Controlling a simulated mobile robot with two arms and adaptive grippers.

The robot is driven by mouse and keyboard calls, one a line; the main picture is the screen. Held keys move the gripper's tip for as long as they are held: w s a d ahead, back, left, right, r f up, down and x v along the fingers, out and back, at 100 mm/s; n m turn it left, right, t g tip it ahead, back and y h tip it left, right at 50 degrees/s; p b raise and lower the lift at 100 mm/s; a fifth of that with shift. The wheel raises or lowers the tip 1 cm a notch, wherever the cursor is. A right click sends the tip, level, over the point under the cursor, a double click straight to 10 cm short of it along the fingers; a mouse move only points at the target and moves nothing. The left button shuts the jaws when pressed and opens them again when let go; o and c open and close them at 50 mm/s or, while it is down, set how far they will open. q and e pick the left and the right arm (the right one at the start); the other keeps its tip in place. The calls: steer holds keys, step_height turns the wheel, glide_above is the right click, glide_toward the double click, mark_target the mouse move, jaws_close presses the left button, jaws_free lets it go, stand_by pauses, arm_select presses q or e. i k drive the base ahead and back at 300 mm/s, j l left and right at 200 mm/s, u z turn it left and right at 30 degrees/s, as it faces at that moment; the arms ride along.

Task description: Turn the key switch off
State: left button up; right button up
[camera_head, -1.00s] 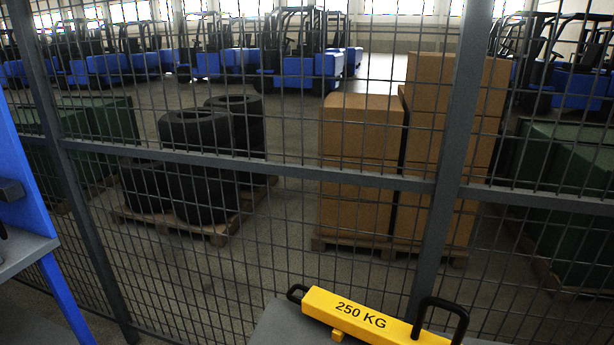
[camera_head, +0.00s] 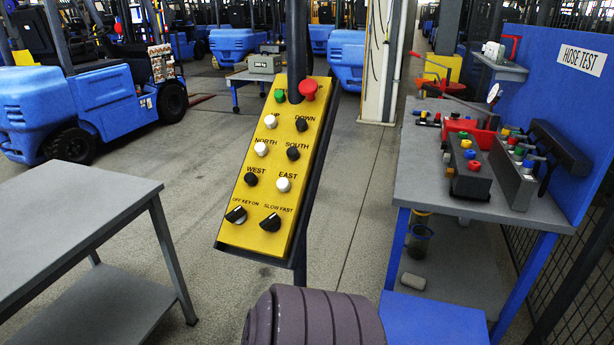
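A yellow control pendant (camera_head: 272,170) hangs tilted in the middle of the head view. The key switch (camera_head: 236,215) is the black knob at its lower left, under the label "OFF KEY ON". The knob is too small to tell surely which way it points. A second black knob (camera_head: 270,222), labelled "SLOW FAST", sits to its right. Above are black and white direction buttons, a green button (camera_head: 280,96) and a red mushroom button (camera_head: 308,89). Neither of my grippers is in view, and nothing touches the pendant.
A grey table (camera_head: 70,215) stands at left. A hose-test bench (camera_head: 415,175) with a blue back panel stands at right. A ribbed dark object (camera_head: 315,318) fills the bottom middle. Blue forklifts (camera_head: 60,110) stand behind.

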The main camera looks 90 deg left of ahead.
mark_target(239, 216)
steer(key=u, duration=2.85)
